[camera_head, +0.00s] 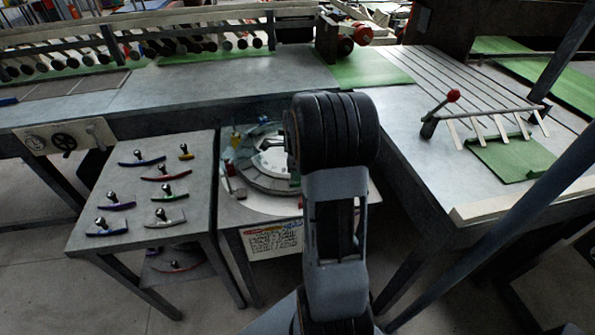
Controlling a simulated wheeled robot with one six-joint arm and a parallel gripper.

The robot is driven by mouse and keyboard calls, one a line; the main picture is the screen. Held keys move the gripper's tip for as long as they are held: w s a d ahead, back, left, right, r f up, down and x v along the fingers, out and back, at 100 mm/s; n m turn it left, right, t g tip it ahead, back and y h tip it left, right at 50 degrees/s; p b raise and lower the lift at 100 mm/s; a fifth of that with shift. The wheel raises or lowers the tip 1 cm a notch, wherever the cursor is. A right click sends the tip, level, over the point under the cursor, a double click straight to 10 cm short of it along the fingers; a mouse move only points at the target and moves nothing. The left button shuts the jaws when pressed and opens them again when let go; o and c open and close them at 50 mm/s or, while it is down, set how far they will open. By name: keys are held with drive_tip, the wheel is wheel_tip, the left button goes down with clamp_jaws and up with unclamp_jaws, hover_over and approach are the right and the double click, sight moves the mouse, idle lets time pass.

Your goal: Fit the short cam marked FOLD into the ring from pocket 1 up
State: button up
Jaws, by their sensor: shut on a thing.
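The ring (247,178) is a grey segmented disc on a small table in the middle, its right side hidden behind my arm. Pocket numbers are too small to read. Several cams with black knobs lie on the left table: a blue one (141,162), a yellow one (186,156), a red one (166,178), a purple one (117,206), a green one (169,197), another blue one (106,232) and a pale grey one (165,223). No FOLD mark is legible. My gripper is hidden behind my arm, so anything in it is out of sight.
The left table (84,243) stands close beside the ring's table. A printed card (272,240) hangs on the ring table's front. Another red piece (176,267) lies on a low shelf. A long bench (215,80) runs behind; a red-knobbed lever (453,96) stands on the right table.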

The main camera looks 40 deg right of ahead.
drive_tip(key=shift+f, duration=0.2)
drive_tip(key=o, duration=1)
drive_tip(key=shift+r, duration=0.1)
wheel_tip(320, 180, up, 21)
drive_tip(key=p, duration=0.6)
